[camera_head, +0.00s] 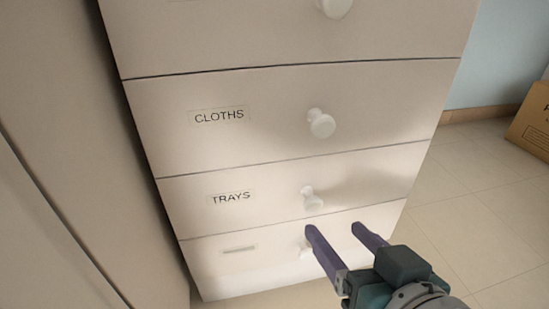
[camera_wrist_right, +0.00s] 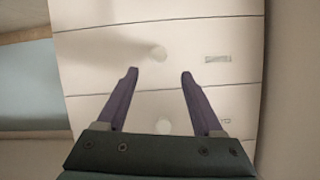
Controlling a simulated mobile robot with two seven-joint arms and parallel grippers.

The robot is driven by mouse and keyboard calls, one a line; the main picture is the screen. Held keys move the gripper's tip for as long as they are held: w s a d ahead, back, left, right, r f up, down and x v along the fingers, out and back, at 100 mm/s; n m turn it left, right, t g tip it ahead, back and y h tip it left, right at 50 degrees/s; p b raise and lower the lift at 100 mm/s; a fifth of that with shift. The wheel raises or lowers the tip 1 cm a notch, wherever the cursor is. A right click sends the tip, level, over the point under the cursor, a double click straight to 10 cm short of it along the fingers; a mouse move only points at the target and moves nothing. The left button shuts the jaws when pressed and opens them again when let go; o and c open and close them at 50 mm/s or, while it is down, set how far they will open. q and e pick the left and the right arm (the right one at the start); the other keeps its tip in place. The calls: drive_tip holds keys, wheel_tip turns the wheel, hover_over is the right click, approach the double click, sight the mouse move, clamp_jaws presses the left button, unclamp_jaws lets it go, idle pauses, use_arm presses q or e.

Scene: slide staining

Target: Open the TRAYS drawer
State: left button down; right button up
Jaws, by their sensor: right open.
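The TRAYS drawer (camera_head: 260,205) is shut, its pale front flush with the cabinet. Its round white knob (camera_head: 312,201) is right of the label in the head view. My right gripper (camera_head: 332,229) is open and empty, its two purple fingers pointing at the cabinet. In the head view the fingertips show just below the TRAYS knob, apart from it. In the right wrist view, which looks upside down, the gripper (camera_wrist_right: 159,72) has one knob between its fingertips and another near its base. My left gripper is out of view.
The CLOTHS drawer (camera_head: 165,120) above is shut, with its own knob (camera_head: 321,123). A lower drawer (camera_head: 215,262) is shut; a finger partly covers its knob. A cardboard box (camera_head: 533,122) stands at the right. The tiled floor (camera_head: 480,180) between is clear.

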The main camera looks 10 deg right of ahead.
sight(315, 206)
drive_tip(key=b+x, duration=0.2)
drive_tip(key=x, duration=0.2)
drive_tip(key=b+x, duration=0.2)
drive_tip(key=x, duration=0.3)
drive_tip(key=shift+d, duration=0.25)
clamp_jaws()
idle(1.0)
